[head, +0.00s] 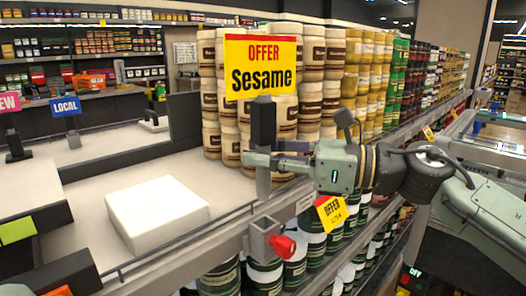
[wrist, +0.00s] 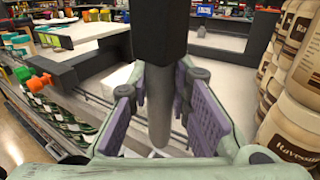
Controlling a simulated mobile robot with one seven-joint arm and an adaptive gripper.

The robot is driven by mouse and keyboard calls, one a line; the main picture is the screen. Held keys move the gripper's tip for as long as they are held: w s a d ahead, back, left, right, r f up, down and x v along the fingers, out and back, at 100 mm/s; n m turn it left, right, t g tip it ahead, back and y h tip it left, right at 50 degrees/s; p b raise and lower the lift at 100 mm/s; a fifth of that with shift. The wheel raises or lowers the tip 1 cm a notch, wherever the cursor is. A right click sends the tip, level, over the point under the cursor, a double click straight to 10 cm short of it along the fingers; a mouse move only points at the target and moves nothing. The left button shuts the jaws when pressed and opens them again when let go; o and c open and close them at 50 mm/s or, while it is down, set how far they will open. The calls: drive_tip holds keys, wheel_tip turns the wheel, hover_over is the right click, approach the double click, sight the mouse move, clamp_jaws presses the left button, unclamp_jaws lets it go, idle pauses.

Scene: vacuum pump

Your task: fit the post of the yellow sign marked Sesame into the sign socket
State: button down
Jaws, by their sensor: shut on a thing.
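The yellow and red sign (head: 261,66) reads OFFER Sesame and stands upright. Below it are a black holder (head: 263,122) and a grey post (head: 263,183). My gripper (head: 262,161) is shut on the post from the right. In the wrist view the post (wrist: 159,110) hangs between the purple finger pads, its lower end free. The sign socket (head: 260,240), a grey square bracket with a red knob (head: 287,247), is on the shelf's front edge. In the head view the post's tip appears a little above the socket, apart from it. I cannot make out this socket in the wrist view.
A white block (head: 157,213) lies on the counter left of the post. Stacked cream jars (head: 222,130) stand close behind the sign. A small tilted OFFER tag (head: 331,212) hangs on the shelf edge right of the socket. LOCAL (head: 66,107) and NEW signs stand at left.

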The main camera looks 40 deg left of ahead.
sight(265, 199)
drive_tip(key=shift+f+b, duration=0.55)
drive_tip(key=shift+f, duration=0.8)
drive_tip(key=shift+f, duration=0.25)
drive_tip(key=shift+d+f+n+g+h+b, duration=0.1)
drive_tip(key=shift+f+n+g+h+b, duration=0.35)
drive_tip(key=shift+f+b, duration=0.7)
drive_tip(key=shift+d+f+n+g+h+b, duration=0.15)
drive_tip(key=shift+f+n+g+b, duration=0.2)
drive_tip(key=shift+f+g+b, duration=0.7)
drive_tip(key=shift+a+f+t, duration=0.1)
drive_tip(key=shift+f+t, duration=0.2)
drive_tip(key=shift+t, duration=0.1)
drive_tip(key=c, duration=1.4)
unclamp_jaws()
